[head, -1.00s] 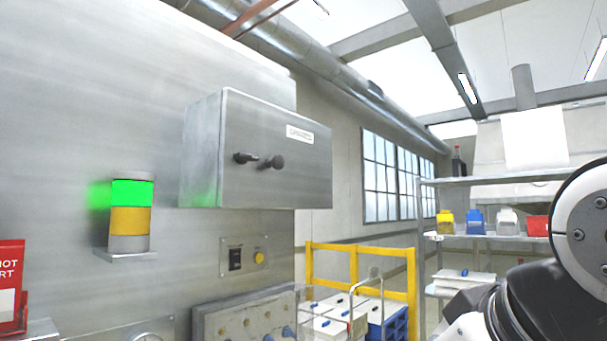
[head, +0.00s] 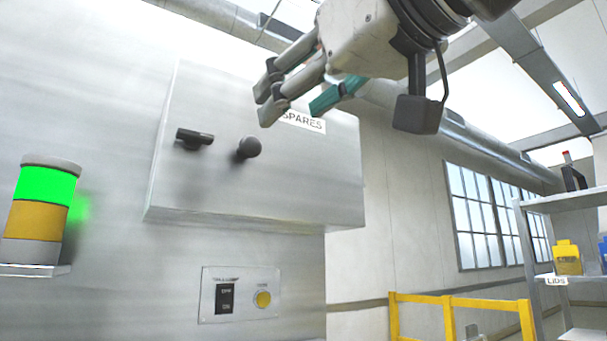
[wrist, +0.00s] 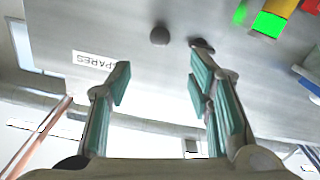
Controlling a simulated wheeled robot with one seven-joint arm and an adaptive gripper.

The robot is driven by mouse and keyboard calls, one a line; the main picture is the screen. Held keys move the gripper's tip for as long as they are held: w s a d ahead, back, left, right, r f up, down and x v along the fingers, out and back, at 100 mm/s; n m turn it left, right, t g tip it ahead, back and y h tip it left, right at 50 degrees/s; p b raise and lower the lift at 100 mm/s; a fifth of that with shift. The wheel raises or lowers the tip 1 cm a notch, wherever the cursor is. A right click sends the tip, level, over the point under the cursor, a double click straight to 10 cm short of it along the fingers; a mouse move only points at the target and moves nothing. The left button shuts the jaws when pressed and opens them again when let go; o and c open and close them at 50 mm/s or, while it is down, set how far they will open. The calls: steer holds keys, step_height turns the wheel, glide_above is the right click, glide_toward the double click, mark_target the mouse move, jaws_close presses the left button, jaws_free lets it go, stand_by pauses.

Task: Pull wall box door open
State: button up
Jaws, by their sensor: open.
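The wall box (head: 300,180) is a grey metal box on the steel wall, with a "SPARES" label (head: 304,122) on its front. Its door looks shut. A dark latch handle (head: 194,138) and a round dark knob (head: 248,147) stick out of the front. My gripper (head: 290,102) is open and empty, above and to the right of the knob, apart from it. In the wrist view the open fingers (wrist: 160,85) flank empty space; the knob (wrist: 159,36) lies beyond them, and the handle (wrist: 203,45) is to its right.
A green and yellow signal light (head: 40,212) stands on a small shelf at left. A switch plate (head: 240,294) is below the box. A yellow rail (head: 465,312) and a shelf rack (head: 575,203) are at right. Space before the box is clear.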

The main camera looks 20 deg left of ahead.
mark_target(253, 143)
steer(key=p+x, duration=0.2)
steer(key=x, duration=1.1)
steer(key=shift+f, duration=0.1)
jaws_close()
